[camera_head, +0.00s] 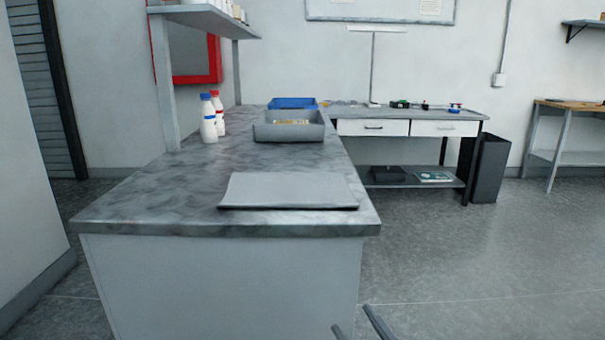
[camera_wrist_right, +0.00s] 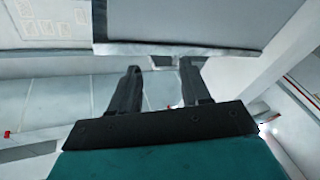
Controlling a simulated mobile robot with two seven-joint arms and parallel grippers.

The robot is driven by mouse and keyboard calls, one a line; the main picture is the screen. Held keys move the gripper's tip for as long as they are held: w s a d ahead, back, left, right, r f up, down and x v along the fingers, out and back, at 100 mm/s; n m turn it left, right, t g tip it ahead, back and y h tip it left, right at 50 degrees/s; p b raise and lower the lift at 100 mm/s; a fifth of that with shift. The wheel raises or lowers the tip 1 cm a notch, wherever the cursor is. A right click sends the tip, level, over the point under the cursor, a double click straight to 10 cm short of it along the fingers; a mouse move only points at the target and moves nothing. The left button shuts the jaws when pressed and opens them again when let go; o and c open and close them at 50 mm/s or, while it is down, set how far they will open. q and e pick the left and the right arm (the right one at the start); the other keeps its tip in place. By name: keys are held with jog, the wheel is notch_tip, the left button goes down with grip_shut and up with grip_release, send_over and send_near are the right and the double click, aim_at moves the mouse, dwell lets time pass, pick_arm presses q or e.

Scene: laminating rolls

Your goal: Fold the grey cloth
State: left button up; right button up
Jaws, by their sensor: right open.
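The grey cloth (camera_head: 289,189) lies flat as a rectangle on the near part of the stone-patterned worktop (camera_head: 170,205). Its near edge shows as a dark line. My right gripper (camera_head: 358,320) shows only by its finger tips at the bottom edge of the head view, below and to the right of the worktop's near corner, apart from the cloth. In the right wrist view its two fingers (camera_wrist_right: 160,78) stand apart with nothing between them. My left gripper is not in view.
A grey bin (camera_head: 288,133) and a blue bin (camera_head: 292,103) stand farther back on the worktop. White bottles (camera_head: 208,120) stand at its left under a shelf (camera_head: 205,18). Bare worktop surrounds the cloth. A drawer desk (camera_head: 410,126) and a dark waste bin (camera_head: 489,168) stand behind right.

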jog(key=s+d+f+m+g+h, duration=0.1)
jog(key=s+d+f+m+g, duration=0.15)
jog(key=f, duration=0.35)
jog(key=s+d+f+m+g+h, duration=0.2)
jog(key=s+f, duration=0.2)
jog(key=f, duration=0.3)
jog(key=s+d+f+m+g+h, duration=0.1)
jog(key=s+d+f+m+g, duration=0.1)
jog(key=s+f, duration=0.3)
pick_arm(q)
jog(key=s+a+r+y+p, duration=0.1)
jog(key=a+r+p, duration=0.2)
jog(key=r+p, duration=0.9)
jog(key=p, duration=0.4)
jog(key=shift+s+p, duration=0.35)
jog(key=shift+p, duration=0.05)
pick_arm(e)
notch_tip(320, 180, up, 10)
jog(key=d+h, duration=0.1)
jog(key=d, duration=0.2)
jog(key=shift+s+m+g+h, duration=0.3)
jog(key=shift+s+m+g, duration=0.05)
jog(key=shift+s, duration=0.1)
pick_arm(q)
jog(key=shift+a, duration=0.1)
pick_arm(e)
jog(key=shift+c, duration=0.2)
